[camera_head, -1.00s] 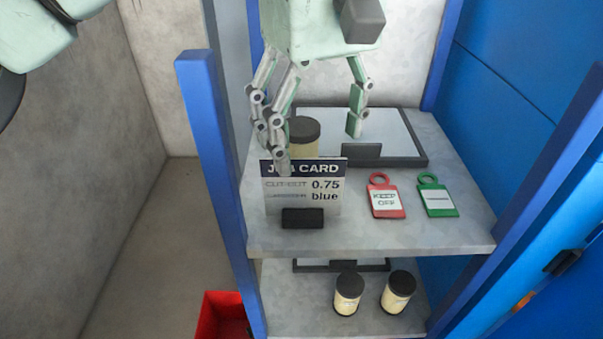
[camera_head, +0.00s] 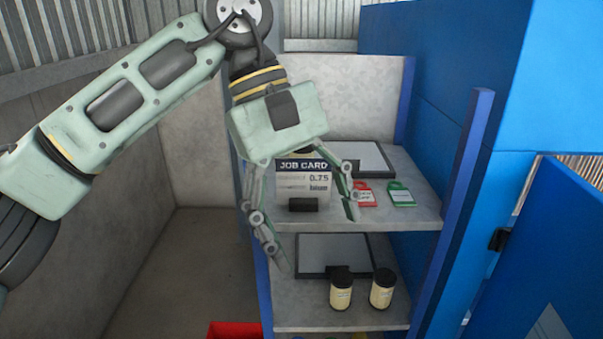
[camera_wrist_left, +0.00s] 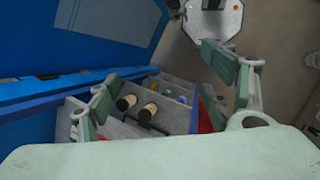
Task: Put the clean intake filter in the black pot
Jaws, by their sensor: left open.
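My left gripper (camera_head: 318,240) is open and empty, its fingers pointing down in front of the shelf unit. Two cream cylinders with black caps, the left one (camera_head: 341,289) and the right one (camera_head: 382,289), stand upright on the middle shelf, right of and below the fingers. They also show in the left wrist view, the left one (camera_wrist_left: 126,103) and the right one (camera_wrist_left: 149,110). I cannot tell which thing is the clean intake filter. I cannot make out a black pot. My right gripper is not in view.
A job card (camera_head: 304,180) stands on the top shelf, partly behind the gripper. Red (camera_head: 366,195) and green (camera_head: 401,195) tags lie right of it. A dark-framed tray (camera_head: 333,250) lies behind the cylinders. Blue posts flank the shelves. A red bin (camera_head: 235,330) is at lower left.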

